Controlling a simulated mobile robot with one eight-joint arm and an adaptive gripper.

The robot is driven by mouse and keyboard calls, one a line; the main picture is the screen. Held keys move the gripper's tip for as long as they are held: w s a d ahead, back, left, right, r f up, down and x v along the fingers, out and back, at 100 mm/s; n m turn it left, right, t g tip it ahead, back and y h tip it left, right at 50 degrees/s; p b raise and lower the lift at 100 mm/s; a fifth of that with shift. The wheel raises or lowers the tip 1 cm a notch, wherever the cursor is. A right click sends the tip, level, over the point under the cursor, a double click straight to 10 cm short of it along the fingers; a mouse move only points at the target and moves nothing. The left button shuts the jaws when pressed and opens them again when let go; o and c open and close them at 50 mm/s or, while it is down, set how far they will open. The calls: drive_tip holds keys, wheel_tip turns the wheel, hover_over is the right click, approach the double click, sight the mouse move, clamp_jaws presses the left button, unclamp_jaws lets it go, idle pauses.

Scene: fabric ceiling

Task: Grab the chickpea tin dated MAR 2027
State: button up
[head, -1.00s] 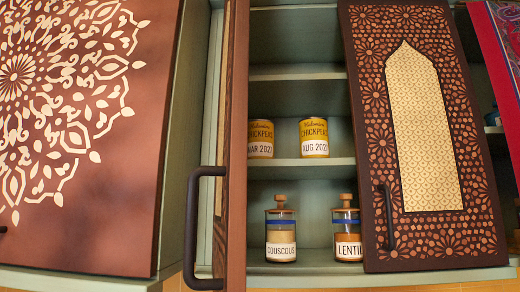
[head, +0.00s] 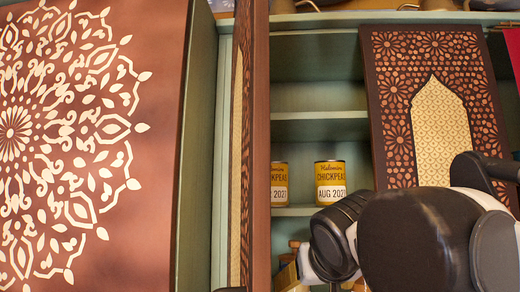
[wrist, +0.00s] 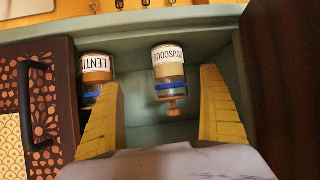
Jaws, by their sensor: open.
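The left tin (head: 279,184) is yellow with a white label. It stands on the middle cabinet shelf, and the open door's edge hides its left part. Only the end of its date shows now; earlier the label read MAR 202-. The other chickpea tin (head: 331,182), dated AUG 202-, stands to its right with a gap between them. My gripper (wrist: 162,77) is open and empty in the wrist view, its yellow fingers spread left and right. Between them in the picture, farther off, is the couscous jar (wrist: 168,62). No tin shows in the wrist view.
The open cabinet door (head: 256,150) stands edge-on at the left of the opening. The patterned right door (head: 425,95) borders its other side. The lentil jar (wrist: 97,68) shows upside down in the wrist view. My arm covers the lower right of the head view.

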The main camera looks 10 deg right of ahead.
sight(273, 164)
drive_tip(key=w+a+r+t+p, duration=0.2)
drive_tip(key=r+p, duration=0.1)
drive_tip(key=r, duration=1.1)
drive_tip(key=w+a+r+t+p, duration=0.15)
drive_tip(key=r+p, duration=0.25)
drive_tip(key=r, duration=0.9)
drive_tip(key=shift+g+y, duration=0.25)
drive_tip(key=shift+y, duration=0.05)
drive_tip(key=x, duration=0.3)
drive_tip(key=a+x, duration=0.1)
drive_tip(key=x, duration=0.7)
drive_tip(key=shift+w+a+r, duration=0.1)
drive_tip(key=shift+w+a, duration=0.15)
drive_tip(key=shift+s, duration=0.25)
drive_tip(key=c, duration=1.5)
drive_tip(key=shift+r, duration=0.15)
